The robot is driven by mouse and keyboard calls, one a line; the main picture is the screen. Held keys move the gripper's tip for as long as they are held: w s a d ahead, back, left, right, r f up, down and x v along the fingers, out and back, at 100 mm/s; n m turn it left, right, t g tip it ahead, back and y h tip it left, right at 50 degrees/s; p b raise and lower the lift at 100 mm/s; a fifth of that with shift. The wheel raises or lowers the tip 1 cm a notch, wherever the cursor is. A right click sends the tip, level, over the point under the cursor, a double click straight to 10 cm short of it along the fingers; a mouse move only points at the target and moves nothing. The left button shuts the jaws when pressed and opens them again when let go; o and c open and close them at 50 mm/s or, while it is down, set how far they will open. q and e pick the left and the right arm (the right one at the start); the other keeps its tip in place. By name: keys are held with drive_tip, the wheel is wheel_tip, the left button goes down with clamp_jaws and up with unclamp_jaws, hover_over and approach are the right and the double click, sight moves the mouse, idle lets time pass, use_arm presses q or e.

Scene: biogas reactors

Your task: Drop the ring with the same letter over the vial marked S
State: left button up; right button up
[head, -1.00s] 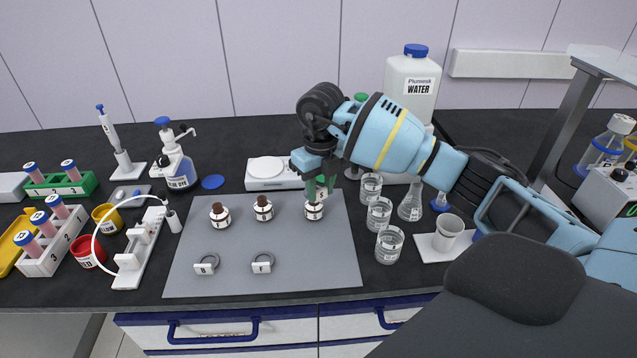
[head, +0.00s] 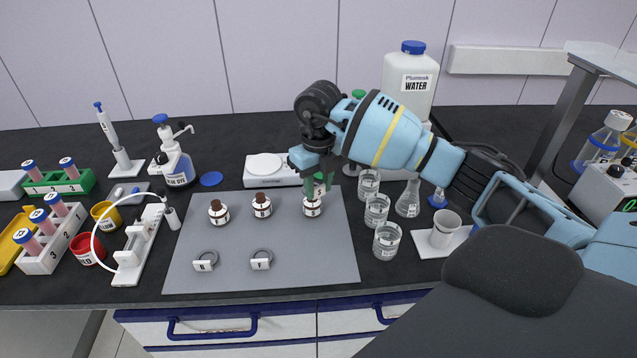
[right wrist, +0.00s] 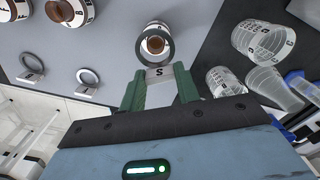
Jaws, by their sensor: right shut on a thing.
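My right gripper (head: 318,188) is shut on the tag of a ring; its green fingers also show in the right wrist view (right wrist: 160,88). The white tag (right wrist: 160,73) between the fingers reads S. The dark ring (right wrist: 141,52) appears around the brown cap of a vial (right wrist: 155,45) in that view; how low it sits on the vial I cannot tell. The same vial (head: 312,209) stands upright at the right end of the vial row on the grey mat (head: 300,278). Its letter is not clearly readable. My left gripper is not in view.
Two other brown-capped vials (head: 218,212) (head: 262,205) stand to the left. Two tagged rings (head: 205,262) (head: 261,260) lie on the mat's front part. Glass beakers (head: 377,210) stand close to the right of the mat. A white balance (head: 270,170) is behind it.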

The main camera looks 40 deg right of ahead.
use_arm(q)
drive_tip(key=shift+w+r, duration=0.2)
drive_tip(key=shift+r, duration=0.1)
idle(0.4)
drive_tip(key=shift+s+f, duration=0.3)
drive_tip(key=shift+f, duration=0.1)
use_arm(e)
drive_tip(key=shift+f, duration=1.45)
idle(0.4)
drive_tip(key=o, duration=1.4)
drive_tip(key=shift+r, duration=0.1)
drive_tip(key=shift+r+p, duration=1.4)
drive_tip(key=shift+r, duration=2.1)
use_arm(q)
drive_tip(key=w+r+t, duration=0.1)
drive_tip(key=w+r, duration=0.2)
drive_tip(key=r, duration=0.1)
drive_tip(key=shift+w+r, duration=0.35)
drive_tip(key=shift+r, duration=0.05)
use_arm(e)
drive_tip(key=shift+f, duration=0.1)
